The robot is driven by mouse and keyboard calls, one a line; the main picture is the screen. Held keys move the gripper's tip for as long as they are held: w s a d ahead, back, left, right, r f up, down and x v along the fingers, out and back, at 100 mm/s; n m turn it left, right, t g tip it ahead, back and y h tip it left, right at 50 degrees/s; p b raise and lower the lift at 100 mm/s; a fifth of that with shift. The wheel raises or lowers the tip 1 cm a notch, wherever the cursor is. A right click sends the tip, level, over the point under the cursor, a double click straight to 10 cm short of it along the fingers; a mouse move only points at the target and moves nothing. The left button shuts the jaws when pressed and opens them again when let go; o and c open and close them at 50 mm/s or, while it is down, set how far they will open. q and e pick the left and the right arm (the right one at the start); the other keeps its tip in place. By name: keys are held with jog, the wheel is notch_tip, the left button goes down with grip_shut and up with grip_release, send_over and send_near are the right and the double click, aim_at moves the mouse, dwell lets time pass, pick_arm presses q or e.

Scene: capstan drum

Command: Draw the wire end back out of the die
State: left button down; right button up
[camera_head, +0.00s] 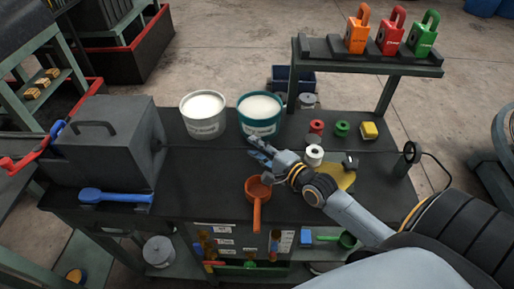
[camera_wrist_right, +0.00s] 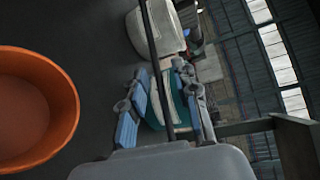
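My right gripper (camera_head: 257,149) is over the middle of the dark bench, just behind an orange ladle (camera_head: 258,190) and in front of the teal tub. No die or wire end can be made out for sure. A black ring on a stand (camera_head: 410,153) with a thin dark cable is at the bench's right end. My left gripper is not in view.
A white tub (camera_head: 204,115) and teal tub (camera_head: 260,114) stand at the back. A grey handled box (camera_head: 108,140) and blue tool (camera_head: 115,196) are left. Red (camera_head: 316,127), green (camera_head: 342,129) and white (camera_head: 313,155) spools and a yellow block (camera_head: 369,131) are right, below a rack (camera_head: 372,62).

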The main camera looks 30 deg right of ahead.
jog(key=v, duration=1.2)
jog(key=shift+f, duration=0.15)
dwell(0.5)
